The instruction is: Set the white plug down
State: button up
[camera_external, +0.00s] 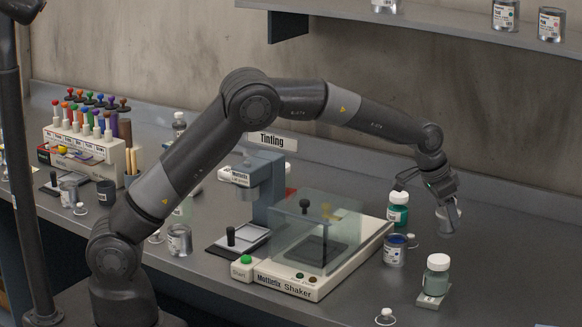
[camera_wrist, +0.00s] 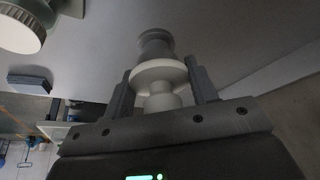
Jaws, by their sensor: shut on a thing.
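The white plug (camera_wrist: 158,78) is between the two fingers of my gripper (camera_wrist: 160,90) in the wrist view. Its pale round flange shows just beyond the fingertips, with a greyer stub pointing away. In the external view my gripper (camera_external: 445,196) is at the right, above the bench, shut on the plug. The plug (camera_external: 449,216) shows there as a small pale shape under the fingers, partly hidden by them. It appears held above the bench, though the exact gap is hard to tell.
A teal bottle (camera_external: 397,212) and an open tin of blue paint (camera_external: 395,251) stand left of my gripper. A capped grey-green bottle (camera_external: 436,279) stands on a small block in front. The shaker (camera_external: 290,277) is further left. Bare bench (camera_external: 510,245) lies to the right.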

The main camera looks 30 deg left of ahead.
notch_tip(320, 180, down, 8)
jog(key=shift+f, duration=0.25)
jog(key=shift+f, duration=0.1)
jog(key=o, duration=1)
jog(key=shift+o, duration=0.2)
